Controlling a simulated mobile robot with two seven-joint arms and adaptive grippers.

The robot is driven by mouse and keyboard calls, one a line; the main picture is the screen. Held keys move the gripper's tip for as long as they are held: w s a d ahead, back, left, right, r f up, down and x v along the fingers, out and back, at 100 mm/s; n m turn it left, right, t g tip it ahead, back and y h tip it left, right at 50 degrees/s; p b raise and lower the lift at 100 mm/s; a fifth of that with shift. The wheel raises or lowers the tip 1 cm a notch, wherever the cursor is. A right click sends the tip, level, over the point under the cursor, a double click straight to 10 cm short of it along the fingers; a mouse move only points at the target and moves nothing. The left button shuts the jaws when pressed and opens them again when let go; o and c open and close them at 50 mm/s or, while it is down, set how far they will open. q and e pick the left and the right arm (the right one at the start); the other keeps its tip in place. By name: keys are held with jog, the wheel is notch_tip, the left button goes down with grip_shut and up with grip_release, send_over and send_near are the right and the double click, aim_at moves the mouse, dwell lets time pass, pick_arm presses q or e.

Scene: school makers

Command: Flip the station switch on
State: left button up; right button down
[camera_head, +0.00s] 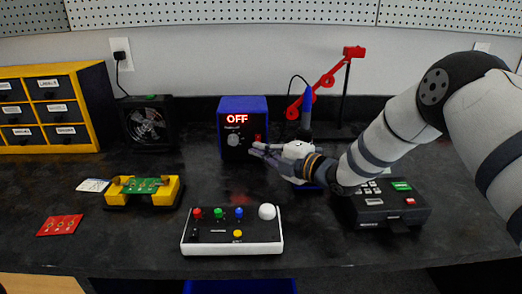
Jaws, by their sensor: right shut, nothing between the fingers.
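The station (234,148) is a blue box with a black front at the back middle of the bench. Its red display (237,118) reads OFF, with a knob (233,139) below it. A small red switch (257,137) sits at the lower right of its front. My right gripper (256,149) is shut and empty. Its fingertips point left, just below the switch and in front of the station. I cannot tell whether they touch it. My left gripper is not in view.
A white button box (232,247) stands in front. A black device (385,215) lies under my right arm. A fan (148,125), yellow drawers (55,105), a yellow holder with a green board (143,191) and a red card (60,225) are left. A red arm lamp (326,80) stands behind.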

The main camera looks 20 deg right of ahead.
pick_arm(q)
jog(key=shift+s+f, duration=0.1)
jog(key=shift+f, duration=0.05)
pick_arm(e)
jog(key=shift+w+d, duration=0.2)
jog(key=shift+w, duration=0.3)
jog(key=shift+w+f, duration=0.15)
jog(key=shift+f, duration=0.2)
jog(key=shift+w+d+f+n+t+b, duration=0.1)
jog(key=shift+w+f+n+t+b, duration=0.15)
jog(key=shift+n+b, duration=0.2)
jog(key=shift+s+r, duration=0.25)
jog(key=shift+r, duration=0.15)
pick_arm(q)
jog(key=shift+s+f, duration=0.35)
pick_arm(e)
jog(key=shift+w+f, duration=0.1)
